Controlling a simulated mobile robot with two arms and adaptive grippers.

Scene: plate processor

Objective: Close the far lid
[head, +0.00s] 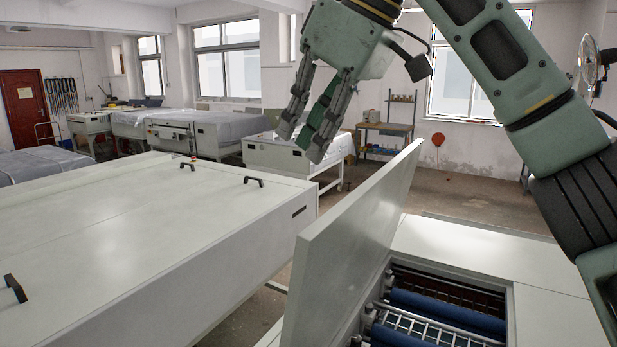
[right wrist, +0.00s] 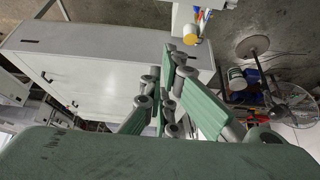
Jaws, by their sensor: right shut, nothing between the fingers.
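A white lid (head: 357,240) stands raised and tilted on the machine (head: 470,243) at the lower right of the head view. It is the only lid I see standing open. Beside it an opening shows blue rollers (head: 432,312) and metal bars. My right gripper (head: 302,143) is shut and empty, pointing down. In the head view it appears above and left of the lid's upper corner, with no visible contact. Its fingers also show in the right wrist view (right wrist: 178,95). My left gripper is out of view.
A long white machine (head: 150,230) with black handles (head: 253,181) stands left of the lid, with a narrow gap between them. Covered machines (head: 190,130) line the back. A wooden bench (head: 385,128) and a standing fan (head: 590,60) are farther off. Open floor lies behind the lid.

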